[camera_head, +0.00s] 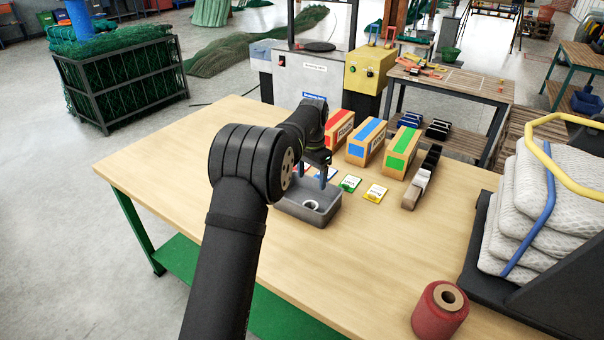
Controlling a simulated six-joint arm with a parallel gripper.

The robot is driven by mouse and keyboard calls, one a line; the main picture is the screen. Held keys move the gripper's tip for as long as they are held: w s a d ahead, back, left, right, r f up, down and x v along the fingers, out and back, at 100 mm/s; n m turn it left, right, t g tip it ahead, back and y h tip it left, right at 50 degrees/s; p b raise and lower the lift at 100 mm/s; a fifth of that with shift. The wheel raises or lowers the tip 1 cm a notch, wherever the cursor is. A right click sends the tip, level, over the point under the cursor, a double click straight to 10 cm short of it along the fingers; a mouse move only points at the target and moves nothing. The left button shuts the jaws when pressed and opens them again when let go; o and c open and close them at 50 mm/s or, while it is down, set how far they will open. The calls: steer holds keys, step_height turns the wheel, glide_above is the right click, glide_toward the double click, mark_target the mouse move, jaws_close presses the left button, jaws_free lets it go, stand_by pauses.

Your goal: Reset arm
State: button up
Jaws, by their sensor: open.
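My arm reaches from the bottom of the view over the wooden table (160,160). My gripper (323,180) points down above the grey tray (322,213), with its fingers apart and nothing seen between them. Part of the tray is hidden behind my arm.
Three boxes with red (339,128), blue (366,141) and green (401,152) tops stand behind the tray. Green (350,183) and yellow (375,193) cards lie beside it. A red spool (440,311) and stacked white nets (545,200) occupy the right. The table's left is clear.

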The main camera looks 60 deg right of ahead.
mark_target(311, 203)
step_height(311, 203, down, 12)
steer(key=shift+f, duration=0.1)
steer(key=shift+d+r, duration=0.1)
steer(key=shift+r, duration=1.75)
